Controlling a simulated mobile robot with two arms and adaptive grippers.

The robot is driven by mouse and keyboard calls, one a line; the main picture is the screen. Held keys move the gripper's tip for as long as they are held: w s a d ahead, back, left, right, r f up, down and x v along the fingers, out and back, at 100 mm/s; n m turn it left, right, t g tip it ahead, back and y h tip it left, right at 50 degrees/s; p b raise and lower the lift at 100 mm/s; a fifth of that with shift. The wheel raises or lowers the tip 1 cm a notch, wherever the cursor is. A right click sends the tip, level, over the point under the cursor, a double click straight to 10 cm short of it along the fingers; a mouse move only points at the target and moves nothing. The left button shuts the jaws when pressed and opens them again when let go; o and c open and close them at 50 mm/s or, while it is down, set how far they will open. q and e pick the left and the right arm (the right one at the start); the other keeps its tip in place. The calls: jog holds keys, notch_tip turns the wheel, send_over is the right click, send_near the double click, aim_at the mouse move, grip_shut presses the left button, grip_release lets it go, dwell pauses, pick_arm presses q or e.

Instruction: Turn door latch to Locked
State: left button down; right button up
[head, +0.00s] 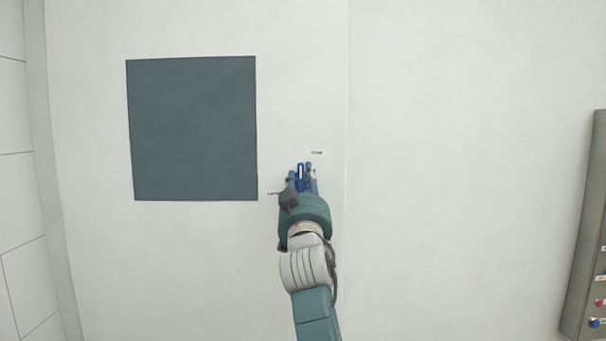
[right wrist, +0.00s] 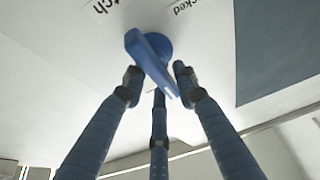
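The blue door latch (head: 301,171) is on the pale door, right of the dark panel in the head view. In the right wrist view, its blue handle (right wrist: 146,60) slants from its round mount. My right gripper (head: 304,180) is at the latch. In the right wrist view, its fingers (right wrist: 156,82) are spread on both sides of the handle, with one more finger below. I see gaps, so it looks open, not clamped. Labels beside the latch are upside down and partly cut off; one ends in "cked" (right wrist: 187,5). My left gripper is not in view.
A dark square panel (head: 192,128) is on the door, left of the latch. A vertical seam runs just right of the latch. A grey box with coloured buttons (head: 590,240) is at the far right edge. The wall between is bare.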

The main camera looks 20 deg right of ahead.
jog(key=shift+w, duration=0.2)
jog(key=shift+r, duration=0.1)
jog(key=shift+c, duration=0.2)
grip_shut()
jog(key=shift+r+n+y+p, duration=0.1)
jog(key=shift+n+y+p, duration=0.3)
jog(key=shift+n+p, duration=0.25)
jog(key=n+y+p, duration=0.2)
jog(key=n+p, duration=0.3)
jog(key=n, duration=0.1)
jog(key=a+n+g+y+p, duration=0.1)
jog(key=n+y+p, duration=0.1)
jog(key=n+p, duration=0.4)
jog(key=n+g+y+p, duration=0.1)
jog(key=n+y+p, duration=0.2)
jog(key=n+p, duration=0.2)
jog(key=shift+w+a+f+n, duration=0.2)
jog(key=shift+a+f+n, duration=0.1)
jog(key=shift+n, duration=0.15)
jog(key=shift+a+f+n+g, duration=0.15)
jog(key=shift+n+g, duration=0.25)
jog(key=shift+n, duration=0.4)
jog(key=shift+d+f+n+g, duration=0.15)
jog(key=shift+n+g, duration=0.25)
jog(key=shift+n, duration=0.4)
jog(key=shift+a+f, duration=0.1)
jog(key=shift+f, duration=0.05)
